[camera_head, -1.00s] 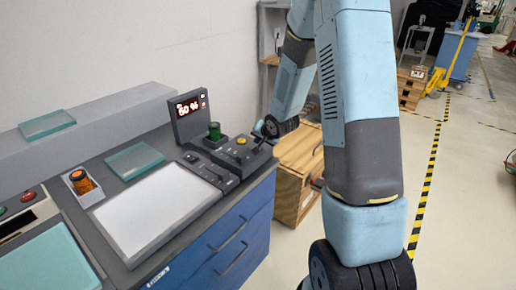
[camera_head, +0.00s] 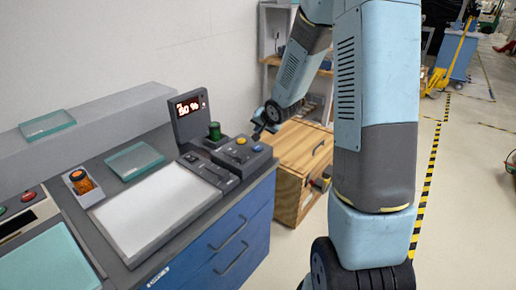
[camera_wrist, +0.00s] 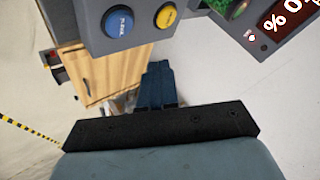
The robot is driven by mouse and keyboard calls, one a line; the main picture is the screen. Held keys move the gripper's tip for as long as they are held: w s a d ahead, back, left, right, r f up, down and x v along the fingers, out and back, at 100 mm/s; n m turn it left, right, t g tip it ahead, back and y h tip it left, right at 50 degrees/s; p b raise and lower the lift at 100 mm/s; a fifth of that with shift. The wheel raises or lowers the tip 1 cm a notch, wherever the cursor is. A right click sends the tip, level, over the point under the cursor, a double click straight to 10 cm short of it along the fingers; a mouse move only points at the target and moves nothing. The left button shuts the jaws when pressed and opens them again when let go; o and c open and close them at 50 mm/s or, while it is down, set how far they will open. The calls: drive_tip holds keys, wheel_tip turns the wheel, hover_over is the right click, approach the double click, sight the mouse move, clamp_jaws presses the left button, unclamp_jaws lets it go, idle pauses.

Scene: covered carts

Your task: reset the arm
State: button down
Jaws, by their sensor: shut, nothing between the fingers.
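My arm reaches over the right end of the grey bench. My gripper (camera_head: 260,128) is just above and behind the control box (camera_head: 243,158) with the yellow button (camera_head: 241,141). In the wrist view my gripper's dark fingers (camera_wrist: 159,82) are together with nothing between them. Past them lie the blue button (camera_wrist: 118,23) and the yellow button (camera_wrist: 166,15) at the top of the picture. The fingers look apart from both buttons.
A wooden crate (camera_head: 300,165) stands behind the bench's right end.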

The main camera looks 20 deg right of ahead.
idle(0.4)
drive_tip(key=s+d+r+n+g+h, duration=0.1)
drive_tip(key=s+d+r+n+h, duration=0.15)
drive_tip(key=s+r, duration=1.2)
drive_tip(key=s+a+r+n+g, duration=0.1)
drive_tip(key=s+r+n, duration=0.1)
drive_tip(key=s, duration=0.8)
drive_tip(key=s+a+r+n+g, duration=0.1)
drive_tip(key=s+r, duration=0.4)
drive_tip(key=s, duration=0.6)
drive_tip(key=shift+s+a+r+n, duration=0.25)
drive_tip(key=shift+s+r+n, duration=0.05)
drive_tip(key=shift+n, duration=0.25)
